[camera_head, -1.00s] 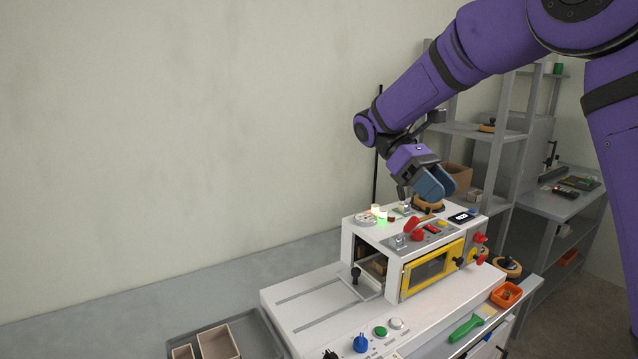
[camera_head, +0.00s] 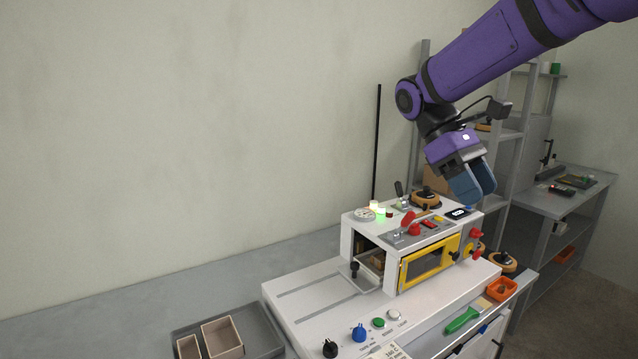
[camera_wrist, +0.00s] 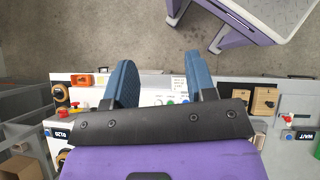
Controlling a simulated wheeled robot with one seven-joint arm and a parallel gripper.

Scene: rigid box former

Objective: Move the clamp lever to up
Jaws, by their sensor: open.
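The white box former (camera_head: 345,240) stands on the bench. On its top are a short lever with a dark handle (camera_head: 399,188), tilted slightly from upright at the back, and a red-handled lever (camera_head: 407,221) leaning on a grey plate at the front. I cannot tell from any label which is the clamp lever. My gripper (camera_head: 480,198) is open and empty, with blue fingers pointing down above the machine's right end, to the right of both levers and apart from them. In the wrist view my open gripper (camera_wrist: 158,62) shows above the machine's front edge and the floor.
A yellow-framed door (camera_head: 430,265) is on the machine's front, with red knobs (camera_head: 476,234) at its right. A black-knobbed slide (camera_head: 354,267) stands at the left opening. An orange bin (camera_head: 501,289) and green tool (camera_head: 463,320) lie at front right. Shelving (camera_head: 508,150) stands behind.

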